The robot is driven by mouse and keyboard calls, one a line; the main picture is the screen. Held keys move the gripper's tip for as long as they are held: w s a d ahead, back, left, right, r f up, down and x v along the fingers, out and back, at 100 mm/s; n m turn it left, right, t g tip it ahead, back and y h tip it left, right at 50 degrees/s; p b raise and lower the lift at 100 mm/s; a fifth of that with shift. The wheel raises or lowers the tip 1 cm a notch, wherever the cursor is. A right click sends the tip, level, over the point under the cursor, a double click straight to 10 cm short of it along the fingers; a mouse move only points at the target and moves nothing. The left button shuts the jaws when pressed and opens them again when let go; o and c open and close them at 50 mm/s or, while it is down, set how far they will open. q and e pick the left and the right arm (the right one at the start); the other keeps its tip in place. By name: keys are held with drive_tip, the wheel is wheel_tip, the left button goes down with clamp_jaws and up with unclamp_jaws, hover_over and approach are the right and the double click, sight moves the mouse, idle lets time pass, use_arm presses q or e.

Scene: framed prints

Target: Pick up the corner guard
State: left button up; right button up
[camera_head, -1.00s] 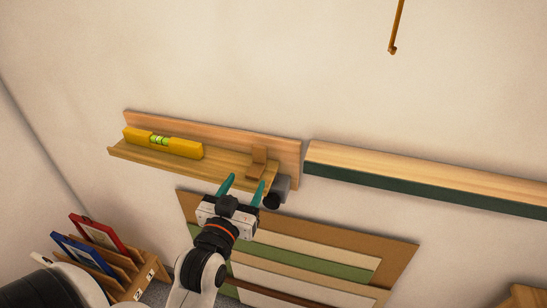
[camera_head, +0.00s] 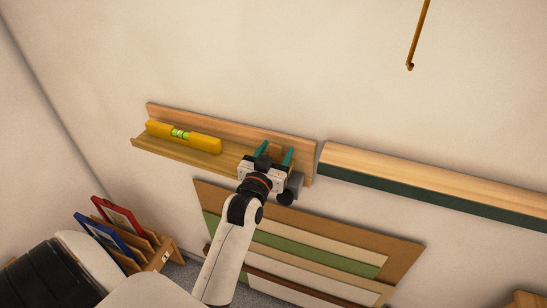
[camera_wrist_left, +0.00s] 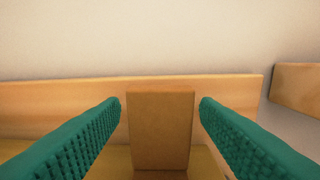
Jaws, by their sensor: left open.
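The corner guard (camera_wrist_left: 160,128) is a small brown wooden block that stands on the right part of the wall ledge (camera_head: 172,152). In the left wrist view it is upright between my two teal fingers, with a gap on each side. In the head view it shows partly (camera_head: 274,152), between the fingers and behind the gripper body. My left gripper (camera_head: 272,155) is open at the ledge, its fingers on either side of the block and not closed on it. My right gripper is not in view.
A yellow spirit level (camera_head: 184,137) lies on the ledge to the left. A dark-fronted wooden shelf (camera_head: 430,190) is to the right. Boards (camera_head: 310,235) lean below. A rack (camera_head: 160,248) with red and blue frames stands lower left. A rod (camera_head: 418,35) hangs upper right.

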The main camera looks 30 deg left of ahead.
use_arm(q)
drive_tip(key=shift+s, duration=0.1)
drive_tip(key=shift+c, duration=0.7)
drive_tip(key=c, duration=0.9)
drive_tip(key=shift+r, duration=0.1)
